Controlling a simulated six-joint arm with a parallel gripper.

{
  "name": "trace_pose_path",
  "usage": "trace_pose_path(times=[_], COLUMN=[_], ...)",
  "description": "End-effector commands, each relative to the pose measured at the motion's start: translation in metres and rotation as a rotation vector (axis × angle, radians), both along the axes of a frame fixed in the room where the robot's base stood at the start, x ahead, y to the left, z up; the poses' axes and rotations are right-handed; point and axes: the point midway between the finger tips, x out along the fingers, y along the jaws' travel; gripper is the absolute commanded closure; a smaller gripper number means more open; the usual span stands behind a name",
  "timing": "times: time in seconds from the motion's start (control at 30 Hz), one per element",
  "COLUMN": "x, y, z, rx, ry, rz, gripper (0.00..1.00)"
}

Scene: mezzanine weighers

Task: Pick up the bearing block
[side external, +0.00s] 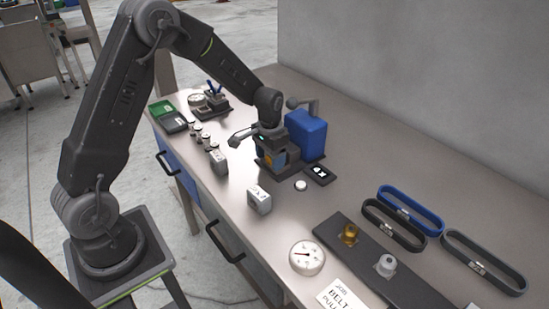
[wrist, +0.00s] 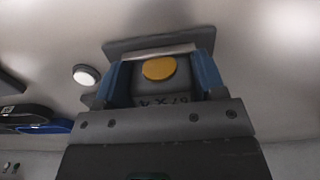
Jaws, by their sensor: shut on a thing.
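My gripper (side external: 277,160) is low over the middle of the bench, beside the blue container. In the wrist view its two blue fingers (wrist: 160,80) are closed on the sides of a grey block (wrist: 150,99) with a round yellow face and dark lettering, which I take as the bearing block. In the side view the gripper mostly hides this block. A dark plate with a pale edge (wrist: 125,46) shows just beyond the block; I cannot tell whether the block touches it. Two other grey labelled blocks (side external: 258,200) (side external: 218,162) stand on the bench, apart from the gripper.
A blue container (side external: 307,136) stands close behind the gripper. A white disc (side external: 300,185) and a black tag (side external: 320,174) lie nearby. Belts (side external: 411,211), a dark strip with two pulleys (side external: 368,258) and a dial (side external: 307,258) are nearer the front right. Small weights (side external: 203,138) stand left.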

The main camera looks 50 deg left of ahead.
Motion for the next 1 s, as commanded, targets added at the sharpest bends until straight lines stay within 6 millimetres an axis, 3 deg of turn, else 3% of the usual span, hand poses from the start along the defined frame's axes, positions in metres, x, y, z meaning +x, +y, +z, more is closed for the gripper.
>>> trace_pose_path(times=[0.27,0.57,0.83,1.0], x=[0.001,0.001,0.001,-0.024], y=[0.000,0.000,0.000,0.033], z=[0.001,0.006,0.045,0.066], rx=[0.000,0.001,0.001,0.001], ry=[-0.003,-0.004,-0.010,-0.008], rz=[0.001,0.001,0.000,0.007], gripper=[0.75,0.75,0.75,0.75])
